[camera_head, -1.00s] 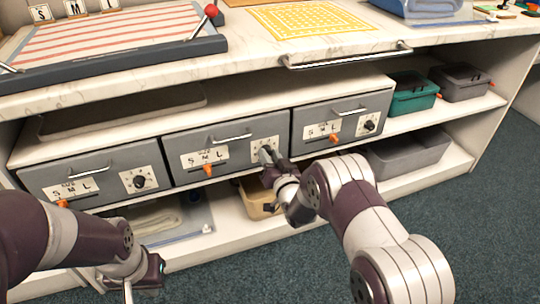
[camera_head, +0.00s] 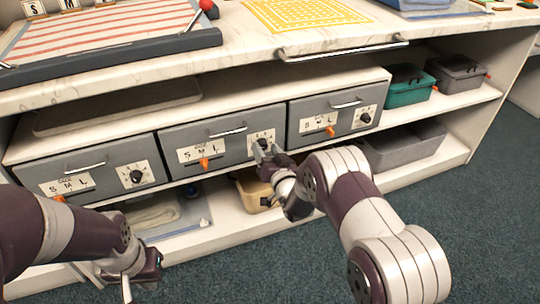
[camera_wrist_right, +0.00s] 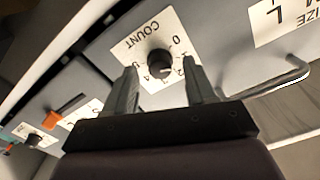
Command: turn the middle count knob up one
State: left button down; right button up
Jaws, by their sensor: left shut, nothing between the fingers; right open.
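The middle drawer (camera_head: 226,127) is grey, with a white count plate at its right and a round black count knob (camera_head: 263,143). My right gripper (camera_head: 267,153) is in front of this knob, open. In the right wrist view, the knob (camera_wrist_right: 159,63) shows between the tips of the open right gripper (camera_wrist_right: 160,72), with a gap on each side. Its printed digits are partly covered by the fingers. I cannot tell how deep the fingers reach around it. My left gripper (camera_head: 127,287) is shut and empty at the lower left, away from the drawers.
Drawers with their own knobs stand left (camera_head: 95,165) and right (camera_head: 336,113). The middle drawer has an orange size slider (camera_head: 204,162) and a bar handle (camera_head: 228,132). The counter edge (camera_head: 230,55) overhangs above. A tan bin (camera_head: 252,192) is on the shelf below.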

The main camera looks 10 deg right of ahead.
jog(key=s+d+p, duration=0.2)
jog(key=s+p, duration=0.2)
jog(key=s, duration=0.8)
jog(key=shift+d+p, duration=0.2)
jog(key=shift+p, duration=0.1)
